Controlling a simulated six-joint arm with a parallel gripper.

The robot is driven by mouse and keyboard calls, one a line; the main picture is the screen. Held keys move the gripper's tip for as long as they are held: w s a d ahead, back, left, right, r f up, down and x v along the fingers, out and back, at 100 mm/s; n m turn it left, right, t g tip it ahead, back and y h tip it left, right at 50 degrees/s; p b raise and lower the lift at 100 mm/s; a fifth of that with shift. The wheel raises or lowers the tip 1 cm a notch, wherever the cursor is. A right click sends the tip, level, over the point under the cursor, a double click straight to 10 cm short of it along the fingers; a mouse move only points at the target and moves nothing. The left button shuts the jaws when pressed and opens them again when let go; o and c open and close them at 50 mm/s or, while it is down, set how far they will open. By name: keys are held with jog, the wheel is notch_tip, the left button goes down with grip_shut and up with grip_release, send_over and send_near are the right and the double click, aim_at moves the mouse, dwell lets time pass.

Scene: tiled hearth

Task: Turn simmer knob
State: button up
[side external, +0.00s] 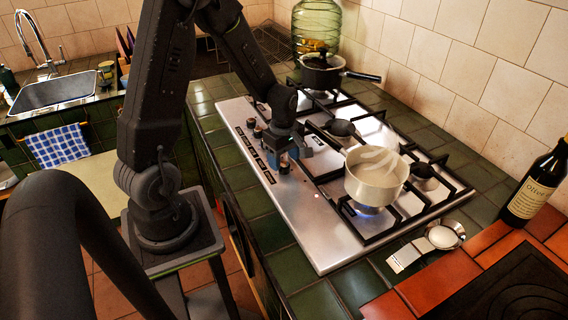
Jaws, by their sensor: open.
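The hob (318,240) is a steel plate with black grates and a column of controls along its left side. My gripper (285,157) is open and low over these controls, pointing down. A knob (284,168) shows just below the fingers; I cannot tell whether they touch it. Another knob (257,131) stands behind and to the left, partly near the gripper body. I cannot read which knob is the simmer knob. A cream pot (372,187) with pale contents and steam sits on the front burner, over a blue flame (368,210).
A black saucepan (321,75) sits on the back burner, its handle pointing right. A dark bottle (532,186) stands at far right. A green glass jar (316,28) stands behind.

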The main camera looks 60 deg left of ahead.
jog(key=shift+f, duration=1.25)
jog(key=shift+c, duration=0.3)
jog(key=c, duration=0.9)
jog(key=shift+o, duration=0.2)
